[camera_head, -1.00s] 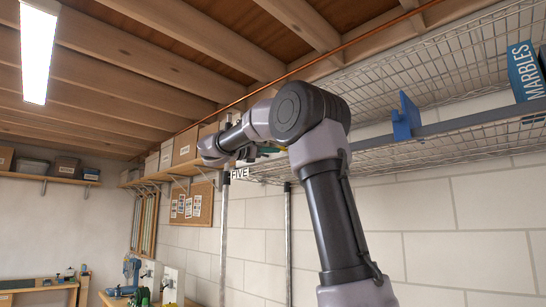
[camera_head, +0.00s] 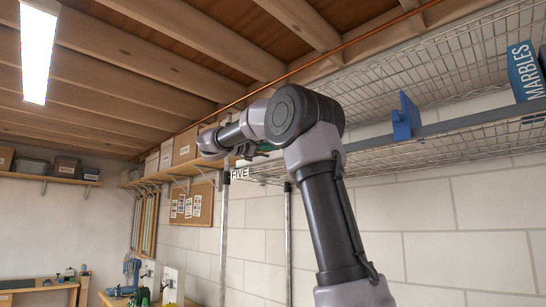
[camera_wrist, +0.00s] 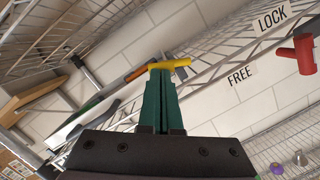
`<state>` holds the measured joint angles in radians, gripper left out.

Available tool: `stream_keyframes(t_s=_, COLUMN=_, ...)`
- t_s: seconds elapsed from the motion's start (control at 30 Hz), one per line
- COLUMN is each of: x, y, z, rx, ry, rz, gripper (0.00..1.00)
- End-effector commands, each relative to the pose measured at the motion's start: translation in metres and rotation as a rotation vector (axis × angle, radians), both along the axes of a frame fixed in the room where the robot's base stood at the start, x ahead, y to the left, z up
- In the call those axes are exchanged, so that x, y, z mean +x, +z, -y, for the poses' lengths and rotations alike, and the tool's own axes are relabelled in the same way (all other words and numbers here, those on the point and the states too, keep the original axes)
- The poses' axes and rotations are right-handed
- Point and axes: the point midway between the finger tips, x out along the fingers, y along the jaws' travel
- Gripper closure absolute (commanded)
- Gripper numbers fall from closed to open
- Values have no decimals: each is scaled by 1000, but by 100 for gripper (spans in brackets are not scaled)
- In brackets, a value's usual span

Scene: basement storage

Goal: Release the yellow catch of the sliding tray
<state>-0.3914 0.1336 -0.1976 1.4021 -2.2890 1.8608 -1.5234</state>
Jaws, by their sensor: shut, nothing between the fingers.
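The yellow catch (camera_wrist: 170,64) shows in the wrist view as a T-shaped handle right at the tips of my gripper (camera_wrist: 160,78). The green fingers are closed together with nothing between them. The fingertips overlap the catch's lower edge in the picture; I cannot tell whether they touch it. The label FREE (camera_wrist: 240,76) is to the right of the catch, and LOCK (camera_wrist: 271,18) is farther up and right. In the head view my gripper (camera_head: 262,152) is small and partly hidden by my arm, beside the wire shelf. I cannot make out the sliding tray for certain.
A red handle (camera_wrist: 304,55) sticks out below LOCK. Wire shelving (camera_head: 430,75) runs along the block wall, with a blue bracket (camera_head: 404,118) and a MARBLES box (camera_head: 525,70). Wooden joists are overhead.

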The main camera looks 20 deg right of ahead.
Motion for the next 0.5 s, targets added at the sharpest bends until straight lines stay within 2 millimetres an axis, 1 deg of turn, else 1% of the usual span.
stream_keyframes(t_s=0.5, x=-1, y=3, z=1, rx=23, ry=-1, rz=63, gripper=100)
